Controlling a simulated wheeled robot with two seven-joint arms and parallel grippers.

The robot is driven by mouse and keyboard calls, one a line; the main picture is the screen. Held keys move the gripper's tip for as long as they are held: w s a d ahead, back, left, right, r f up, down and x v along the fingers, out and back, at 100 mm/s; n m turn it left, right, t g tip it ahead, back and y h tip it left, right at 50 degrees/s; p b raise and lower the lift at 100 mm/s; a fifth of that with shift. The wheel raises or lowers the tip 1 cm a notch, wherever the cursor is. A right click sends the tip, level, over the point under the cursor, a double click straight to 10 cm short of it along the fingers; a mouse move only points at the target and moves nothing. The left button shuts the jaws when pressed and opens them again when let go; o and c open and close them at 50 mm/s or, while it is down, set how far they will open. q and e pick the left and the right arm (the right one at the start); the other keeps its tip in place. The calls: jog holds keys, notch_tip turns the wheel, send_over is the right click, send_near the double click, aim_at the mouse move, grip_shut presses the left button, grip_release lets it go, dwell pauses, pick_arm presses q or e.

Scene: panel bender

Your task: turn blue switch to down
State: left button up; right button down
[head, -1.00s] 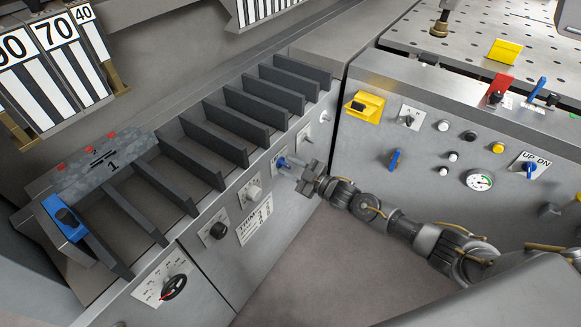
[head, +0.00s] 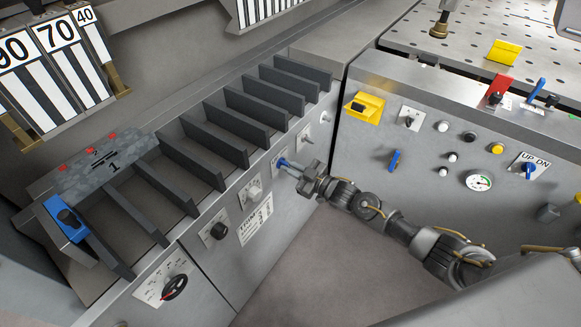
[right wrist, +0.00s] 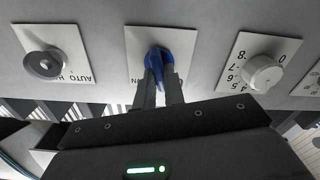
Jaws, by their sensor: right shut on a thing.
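A blue switch (head: 281,162) sits on a white plate on the front of the slotted cabinet. In the right wrist view the blue switch (right wrist: 157,60) is a knob at the middle top, its plate lettering partly covered. My right gripper (head: 290,166) reaches it from the right in the head view. In the right wrist view the gripper's two fingers (right wrist: 159,88) are closed on either side of the knob. My left gripper is out of view.
Another blue knob (head: 529,168), marked UP DN, and a blue lever (head: 394,160) are on the right-hand panel. Dark dividers (head: 215,128) stand above the switch.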

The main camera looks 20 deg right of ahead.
jog(key=m+p, duration=0.1)
jog(key=m, duration=0.4)
jog(key=shift+w, duration=0.1)
jog(key=shift+d+m+p, duration=0.15)
jog(key=shift+m+p, duration=0.55)
jog(key=shift+m, duration=1.4)
jog(key=shift+f, duration=0.1)
jog(key=c, duration=1.5)
grip_release()
jog(key=b+v, duration=0.1)
jog(key=v, duration=0.9)
jog(key=shift+s+d, duration=0.25)
jog(key=shift+s, duration=0.05)
